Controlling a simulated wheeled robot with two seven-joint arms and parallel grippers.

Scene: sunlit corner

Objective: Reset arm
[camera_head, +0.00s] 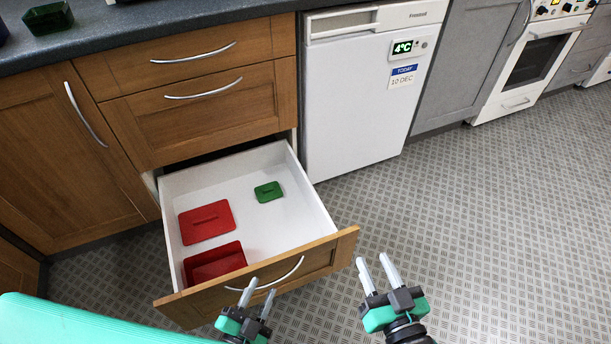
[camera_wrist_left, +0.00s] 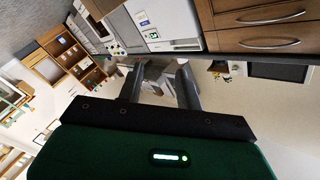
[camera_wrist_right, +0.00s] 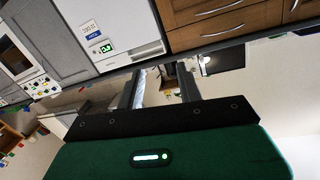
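My left gripper (camera_head: 258,290) is open and empty. In the head view it overlaps the front panel and handle of the pulled-out drawer (camera_head: 315,260); I cannot tell whether it touches them. Its two spread fingers also show in the left wrist view (camera_wrist_left: 161,80), with nothing between them. My right gripper (camera_head: 374,262) is open and empty, over the floor just right of the drawer front. Its spread fingers show in the right wrist view (camera_wrist_right: 159,85).
Inside the drawer lie a red lid (camera_head: 206,223), a red box (camera_head: 214,264) and a small green lid (camera_head: 268,191). A green box (camera_head: 47,18) stands on the counter (camera_head: 140,22). A white fridge (camera_head: 357,100) stands right of the drawer. The floor (camera_head: 490,220) on the right is clear.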

